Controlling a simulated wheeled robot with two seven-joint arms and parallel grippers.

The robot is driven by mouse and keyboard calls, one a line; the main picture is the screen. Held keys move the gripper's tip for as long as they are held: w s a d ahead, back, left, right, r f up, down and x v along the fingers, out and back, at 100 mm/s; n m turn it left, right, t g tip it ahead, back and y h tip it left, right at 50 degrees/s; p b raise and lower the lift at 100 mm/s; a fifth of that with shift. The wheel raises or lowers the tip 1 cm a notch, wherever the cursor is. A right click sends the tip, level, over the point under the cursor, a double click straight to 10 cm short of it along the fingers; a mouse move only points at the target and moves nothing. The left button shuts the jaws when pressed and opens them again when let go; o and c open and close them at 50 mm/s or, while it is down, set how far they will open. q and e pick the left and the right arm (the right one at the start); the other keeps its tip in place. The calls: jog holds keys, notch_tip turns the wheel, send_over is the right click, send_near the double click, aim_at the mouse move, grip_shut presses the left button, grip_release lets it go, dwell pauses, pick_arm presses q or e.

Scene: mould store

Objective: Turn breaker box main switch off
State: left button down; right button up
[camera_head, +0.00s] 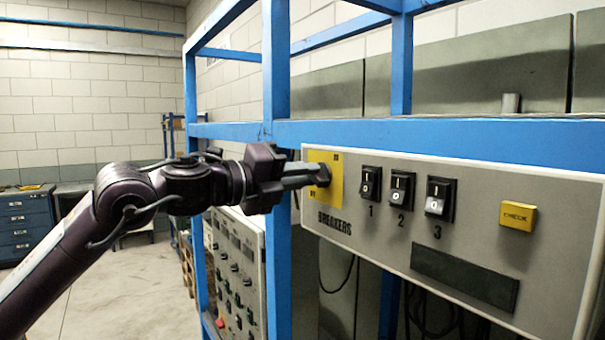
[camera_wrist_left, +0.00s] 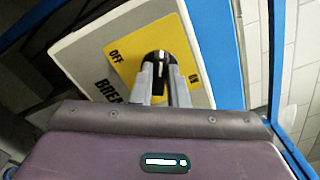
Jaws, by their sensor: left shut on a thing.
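The breaker box (camera_head: 480,200) is a grey panel on the blue frame, lettered BREAKERS. Its main switch is a black knob (camera_head: 323,174) on a yellow plate (camera_head: 325,157) at the panel's left end. My left gripper (camera_head: 314,174) reaches it from the left and is shut on the knob, its grey fingers on either side. The wrist view shows the knob (camera_wrist_left: 158,60) between the fingertips (camera_wrist_left: 161,82). OFF is printed at the plate's upper left there and ON at its right. A pale mark on the knob lies between these labels. My right gripper is not in view.
Three black rocker switches (camera_head: 403,191), numbered 1 to 3, and a yellow CHECK button (camera_head: 517,215) sit right of the main switch. A blue upright (camera_head: 277,90) stands close by my left gripper. A second control panel (camera_head: 236,270) is below. Open floor lies at left.

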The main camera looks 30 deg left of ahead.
pick_arm(q)
jog(key=n, duration=0.5)
jog(key=shift+f+n, duration=0.1)
jog(key=shift+n, duration=0.3)
dwell(0.4)
jog(key=c, duration=1.4)
grip_release()
jog(key=shift+a, duration=0.1)
jog(key=shift+c, duration=0.2)
jog(key=b+v, duration=0.6)
jog(key=v, duration=0.2)
jog(key=shift+b, duration=0.4)
